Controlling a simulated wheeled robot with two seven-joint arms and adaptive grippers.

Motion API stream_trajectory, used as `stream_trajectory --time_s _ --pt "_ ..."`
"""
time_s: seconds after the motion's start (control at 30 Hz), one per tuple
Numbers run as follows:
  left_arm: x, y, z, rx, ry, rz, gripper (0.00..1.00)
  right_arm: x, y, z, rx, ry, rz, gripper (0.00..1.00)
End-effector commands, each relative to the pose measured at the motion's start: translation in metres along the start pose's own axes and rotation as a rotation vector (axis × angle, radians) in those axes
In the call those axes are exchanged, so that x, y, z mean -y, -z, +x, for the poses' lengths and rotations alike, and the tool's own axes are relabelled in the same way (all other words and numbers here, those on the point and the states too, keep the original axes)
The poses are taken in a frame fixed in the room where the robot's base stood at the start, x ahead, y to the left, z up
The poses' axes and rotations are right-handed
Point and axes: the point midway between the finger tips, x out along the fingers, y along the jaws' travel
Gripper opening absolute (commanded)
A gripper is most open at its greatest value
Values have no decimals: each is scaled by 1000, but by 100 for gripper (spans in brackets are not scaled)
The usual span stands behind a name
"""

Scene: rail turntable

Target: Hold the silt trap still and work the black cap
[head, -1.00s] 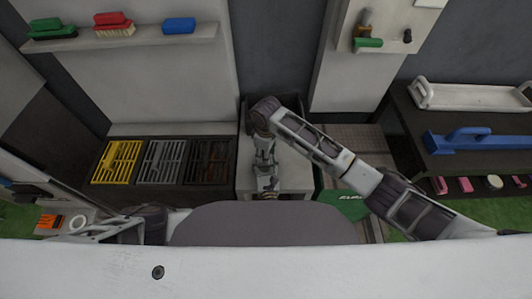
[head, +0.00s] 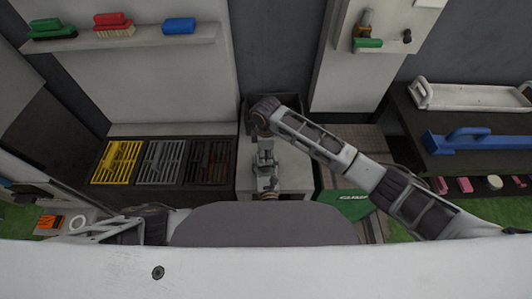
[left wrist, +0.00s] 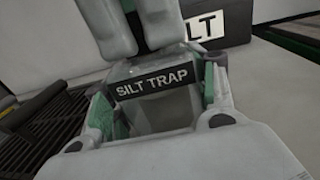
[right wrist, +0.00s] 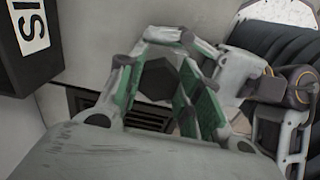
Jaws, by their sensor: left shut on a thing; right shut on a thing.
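The silt trap (left wrist: 165,108) is a grey, translucent body with a black SILT TRAP label. It sits between the green-padded fingers of my left gripper (left wrist: 156,100), which is shut on it. In the left wrist view, my right gripper's fingers come down from the top over the trap. In the right wrist view, my right gripper (right wrist: 160,66) is shut on the dark, six-sided black cap (right wrist: 156,80). In the head view, my right gripper (head: 265,168) points down toward the near edge of the grey bench; the trap and my left gripper are mostly hidden there.
A black box with a white label (left wrist: 232,22) stands behind the trap. Yellow, grey and brown grates (head: 162,162) lie left of the bench. Brushes stand on a shelf (head: 140,36) above. A blue tool (head: 478,138) lies on the dark right-hand shelf.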

Motion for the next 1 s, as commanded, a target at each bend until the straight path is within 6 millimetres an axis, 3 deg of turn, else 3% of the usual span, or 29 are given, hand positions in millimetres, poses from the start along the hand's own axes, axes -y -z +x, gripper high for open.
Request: stream_trajectory --time_s 0.2,0.67,1.0 --pt "0 0 0 0 1 0 14 -1 0 0 0 -1 -100 6" --pt "0 0 0 0 1 0 14 -1 0 0 0 -1 -133 6" --pt "0 0 0 0 1 0 14 -2 0 0 1 -1 -327 6"
